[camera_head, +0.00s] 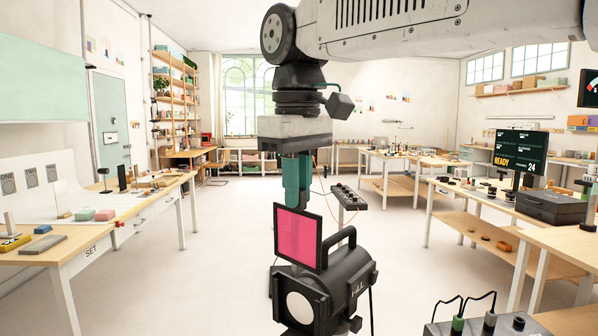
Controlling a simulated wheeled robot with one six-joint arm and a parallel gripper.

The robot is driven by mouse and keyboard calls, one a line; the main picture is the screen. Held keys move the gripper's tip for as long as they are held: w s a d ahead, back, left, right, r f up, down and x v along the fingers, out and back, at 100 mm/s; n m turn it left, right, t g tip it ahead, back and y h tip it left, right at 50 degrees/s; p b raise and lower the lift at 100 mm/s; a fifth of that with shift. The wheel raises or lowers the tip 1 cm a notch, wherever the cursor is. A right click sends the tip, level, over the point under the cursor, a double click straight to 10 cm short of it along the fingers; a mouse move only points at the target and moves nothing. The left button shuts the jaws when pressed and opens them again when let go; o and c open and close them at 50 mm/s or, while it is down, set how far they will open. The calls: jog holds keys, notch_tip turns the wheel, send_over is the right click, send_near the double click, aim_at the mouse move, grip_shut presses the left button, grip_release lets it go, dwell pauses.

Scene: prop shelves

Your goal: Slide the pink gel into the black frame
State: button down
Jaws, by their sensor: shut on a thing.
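The pink gel (297,237) is an upright square pink sheet with a black border around it. My gripper (293,203) has teal fingers pointing down, shut at the top edge of this bordered sheet. The black border (320,243) is all I see of a black frame; I cannot tell if it is part of the gel or a separate holder. Just below stands a black stage lamp (338,285) with a round pale lens and a top handle. The gel's lower edge overlaps the lamp's top in the picture; I cannot tell if they touch.
A white-legged table marked SET (125,225) stands at the left with blocks on it. A bench with a READY screen (520,150) and a dark case (550,206) is at the right. A box with cables (485,325) is at the lower right. Open floor lies between.

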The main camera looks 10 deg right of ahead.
aim_at(299, 209)
jog(key=shift+f, duration=1.6)
jog(key=shift+d+f, duration=0.15)
jog(key=shift+f, duration=0.05)
